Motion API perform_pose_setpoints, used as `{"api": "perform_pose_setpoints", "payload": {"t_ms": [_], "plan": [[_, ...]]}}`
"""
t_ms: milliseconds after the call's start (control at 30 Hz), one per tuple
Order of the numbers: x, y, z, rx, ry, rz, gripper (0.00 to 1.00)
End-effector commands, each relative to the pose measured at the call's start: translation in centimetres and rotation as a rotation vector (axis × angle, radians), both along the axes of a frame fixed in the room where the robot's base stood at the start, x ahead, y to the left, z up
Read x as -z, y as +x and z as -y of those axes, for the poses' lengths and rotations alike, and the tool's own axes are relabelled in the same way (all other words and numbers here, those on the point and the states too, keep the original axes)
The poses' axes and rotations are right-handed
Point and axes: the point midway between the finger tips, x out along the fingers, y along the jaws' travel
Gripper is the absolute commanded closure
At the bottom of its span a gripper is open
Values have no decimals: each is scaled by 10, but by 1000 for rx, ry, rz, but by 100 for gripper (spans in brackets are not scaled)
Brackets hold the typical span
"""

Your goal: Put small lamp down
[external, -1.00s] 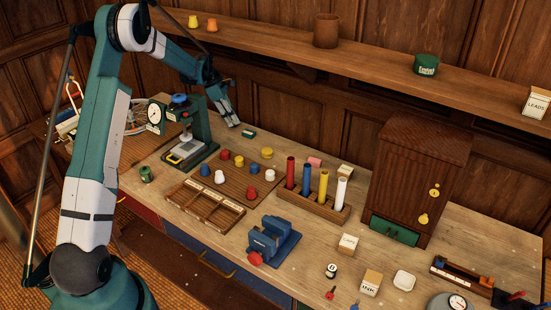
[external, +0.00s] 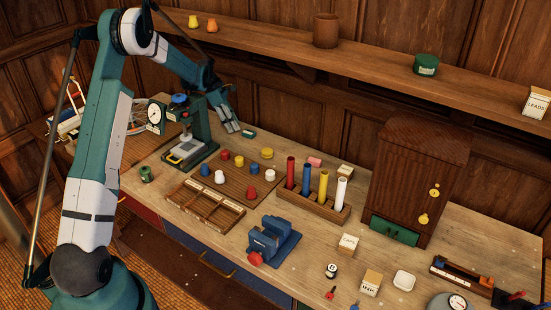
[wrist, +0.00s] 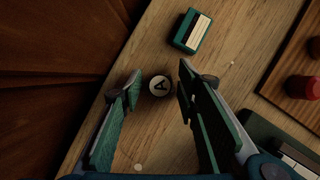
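I cannot make out a small lamp in either view, and nothing is held. My gripper (wrist: 160,86) is open in the wrist view, its two green-padded fingers spread apart. A small dark round thing with a white top lettered A (wrist: 159,86) stands on the table between the fingertips, apart from both pads. In the external view my gripper (external: 233,122) is low over the back of the table, behind the green press (external: 200,130). The lettered thing cannot be made out there.
A small green box (wrist: 193,31) with a pale label lies just beyond the fingertips. A wooden board with coloured pegs (external: 232,176), a rack of coloured tubes (external: 312,204) and a wooden cabinet (external: 418,175) stand to the right. The wall shelf (external: 375,58) runs above.

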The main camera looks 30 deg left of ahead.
Motion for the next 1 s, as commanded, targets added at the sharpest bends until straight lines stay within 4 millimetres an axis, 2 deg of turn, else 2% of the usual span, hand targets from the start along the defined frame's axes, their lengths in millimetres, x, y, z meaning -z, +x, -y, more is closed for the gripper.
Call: {"api": "perform_pose_setpoints", "payload": {"t_ms": [400, 667, 833, 1000], "plan": [[-4, 0, 0, 0, 0, 0, 68], [-29, -6, -9, 0, 0, 0, 68], [-52, -12, -20, -1, 0, 0, 68], [-49, -27, -48, -2, 0, 0, 68]]}}
